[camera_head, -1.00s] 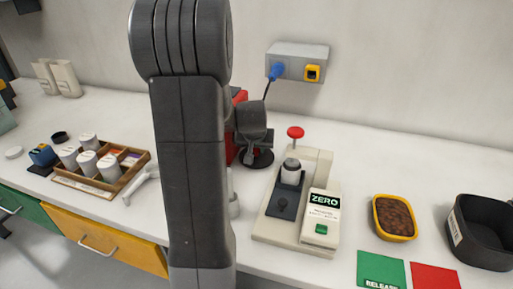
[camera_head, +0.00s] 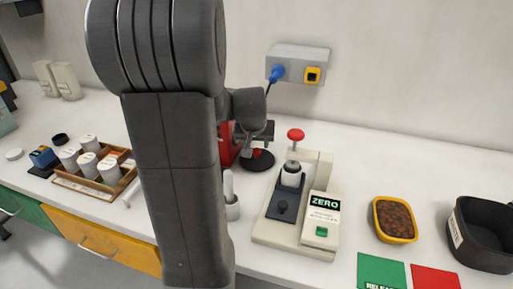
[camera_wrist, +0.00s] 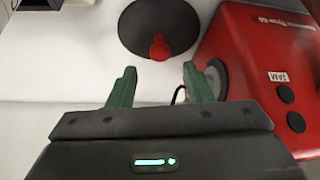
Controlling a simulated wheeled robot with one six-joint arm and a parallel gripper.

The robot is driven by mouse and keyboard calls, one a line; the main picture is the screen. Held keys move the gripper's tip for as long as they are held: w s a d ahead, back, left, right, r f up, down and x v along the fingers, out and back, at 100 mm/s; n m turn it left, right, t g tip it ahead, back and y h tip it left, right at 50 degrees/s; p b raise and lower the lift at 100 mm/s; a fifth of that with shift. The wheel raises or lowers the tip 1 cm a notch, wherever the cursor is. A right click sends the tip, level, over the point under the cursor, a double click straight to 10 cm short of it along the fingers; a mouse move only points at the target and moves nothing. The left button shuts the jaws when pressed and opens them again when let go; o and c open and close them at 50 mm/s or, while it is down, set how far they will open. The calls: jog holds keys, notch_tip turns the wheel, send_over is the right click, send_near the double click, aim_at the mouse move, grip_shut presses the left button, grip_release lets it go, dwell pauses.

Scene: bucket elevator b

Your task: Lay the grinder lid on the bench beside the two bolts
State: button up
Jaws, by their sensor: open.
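The grinder lid, a black disc (camera_head: 262,165) with a red knob, lies flat on the white bench beside the red grinder (camera_head: 224,152). In the wrist view the lid (camera_wrist: 140,38) is just beyond my fingertips, its red knob lined up with the gap between them. My gripper (camera_wrist: 157,78) is open, with nothing between its green fingers, and apart from the lid. The red grinder (camera_wrist: 250,50) stands close to the right finger, with a "JAM" label on it. I cannot make out the two bolts; my arm hides part of the bench.
A scale marked ZERO (camera_head: 305,220) stands right of the lid. A yellow tub (camera_head: 394,219) and a black bin (camera_head: 485,235) are further right. A wooden rack of white jars (camera_head: 112,187) is at left. A wall socket box (camera_head: 296,62) has a blue plug and cable.

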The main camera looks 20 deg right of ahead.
jog(key=v, duration=0.5)
jog(key=shift+s+r, duration=0.1)
jog(key=shift+r, duration=0.2)
